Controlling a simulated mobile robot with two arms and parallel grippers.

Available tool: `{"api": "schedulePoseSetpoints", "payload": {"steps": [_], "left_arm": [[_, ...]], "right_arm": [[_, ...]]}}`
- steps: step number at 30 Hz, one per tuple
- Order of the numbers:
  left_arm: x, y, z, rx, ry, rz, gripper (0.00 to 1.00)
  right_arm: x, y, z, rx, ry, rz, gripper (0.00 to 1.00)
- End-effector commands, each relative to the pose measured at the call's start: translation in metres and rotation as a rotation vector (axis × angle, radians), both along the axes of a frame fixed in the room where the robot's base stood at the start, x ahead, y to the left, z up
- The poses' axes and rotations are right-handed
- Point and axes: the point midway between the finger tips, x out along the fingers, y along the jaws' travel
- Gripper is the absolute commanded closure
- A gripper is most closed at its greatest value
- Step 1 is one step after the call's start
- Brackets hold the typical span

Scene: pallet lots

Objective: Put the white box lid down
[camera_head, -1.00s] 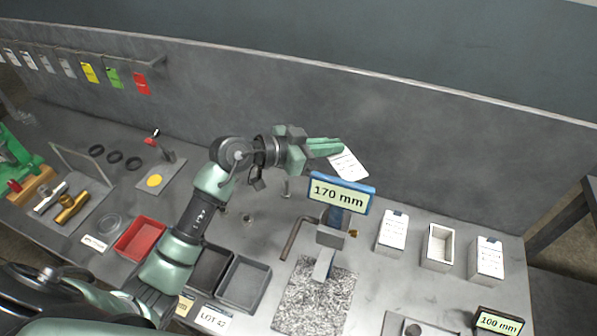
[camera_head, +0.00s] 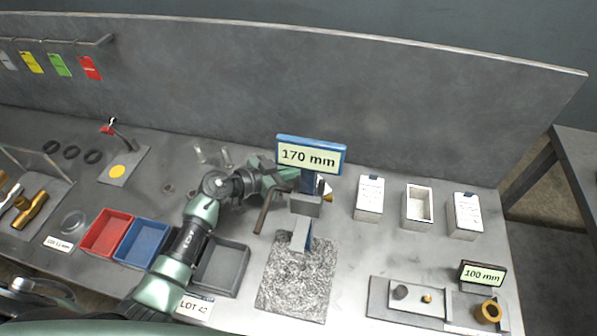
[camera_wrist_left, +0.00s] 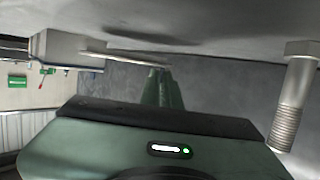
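The lid appears to be held. To the right stand an open white box (camera_head: 418,205) with an empty inside, and two white boxes with labelled tops, one to its left (camera_head: 369,194) and one to its right (camera_head: 465,213). My right gripper is out of view.
Red (camera_head: 107,232), blue (camera_head: 142,243) and grey (camera_head: 222,266) trays lie left. The back wall is close behind.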

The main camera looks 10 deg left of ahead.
Motion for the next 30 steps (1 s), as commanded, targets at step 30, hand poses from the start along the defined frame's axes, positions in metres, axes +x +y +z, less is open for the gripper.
{"api": "schedulePoseSetpoints", "payload": {"steps": [30], "left_arm": [[-0.002,-0.001,-0.023,0.000,0.007,-0.002,0.75]], "right_arm": [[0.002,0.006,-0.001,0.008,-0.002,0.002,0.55]]}}
